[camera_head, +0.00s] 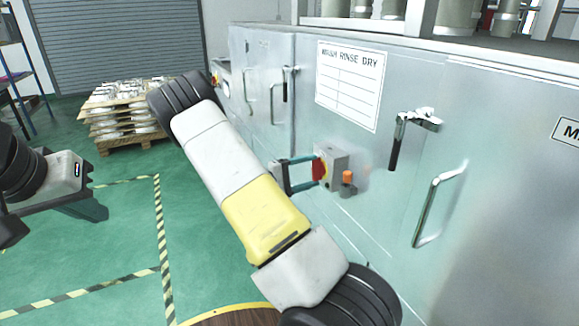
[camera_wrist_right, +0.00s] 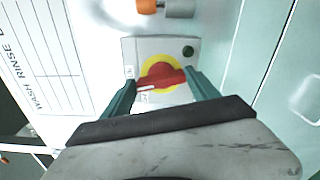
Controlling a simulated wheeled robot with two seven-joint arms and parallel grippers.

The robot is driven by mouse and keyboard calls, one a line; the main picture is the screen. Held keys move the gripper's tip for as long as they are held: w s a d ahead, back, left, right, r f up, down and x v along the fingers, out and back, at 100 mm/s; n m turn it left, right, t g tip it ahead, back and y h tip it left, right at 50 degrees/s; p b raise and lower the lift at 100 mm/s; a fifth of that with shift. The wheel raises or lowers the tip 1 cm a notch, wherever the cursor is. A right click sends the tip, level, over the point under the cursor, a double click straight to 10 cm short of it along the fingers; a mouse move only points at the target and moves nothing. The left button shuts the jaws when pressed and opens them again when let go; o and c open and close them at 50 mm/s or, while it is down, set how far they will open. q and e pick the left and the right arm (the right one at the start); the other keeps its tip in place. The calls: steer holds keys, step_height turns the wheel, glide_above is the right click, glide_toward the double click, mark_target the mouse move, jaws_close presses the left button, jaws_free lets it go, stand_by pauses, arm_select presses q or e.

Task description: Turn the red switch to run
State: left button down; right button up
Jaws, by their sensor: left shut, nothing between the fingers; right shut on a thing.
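The red switch (camera_wrist_right: 160,79) is a red handle on a round yellow plate, fixed to a grey box (camera_head: 338,163) on the machine's front. In the wrist view the handle lies nearly level, slightly tilted, across the yellow plate. My right gripper (camera_wrist_right: 163,88) is shut on the handle, one teal finger at each end. In the head view the right gripper (camera_head: 304,173) reaches the box from the left, its fingers partly covering the red handle (camera_head: 319,170). Small labels beside the handle are too small to read. My left gripper (camera_head: 98,212) is shut and empty, far from the machine.
The orange knob (camera_head: 347,178) sticks out beside the switch box. Door handles (camera_head: 427,210) and a latch (camera_head: 405,137) project from the panels. A "WASH RINSE DRY" sign (camera_head: 350,85) is above. A pallet of castings (camera_head: 125,115) stands behind; striped floor lines (camera_head: 160,230) cross free green floor.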

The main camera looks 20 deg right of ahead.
steer(key=shift+m, duration=1.2)
steer(key=shift+f, duration=0.1)
steer(key=o, duration=1.4)
steer(key=shift+c, duration=0.2)
steer(key=a, duration=0.8)
steer(key=shift+s, duration=0.35)
steer(key=shift+d, duration=0.1)
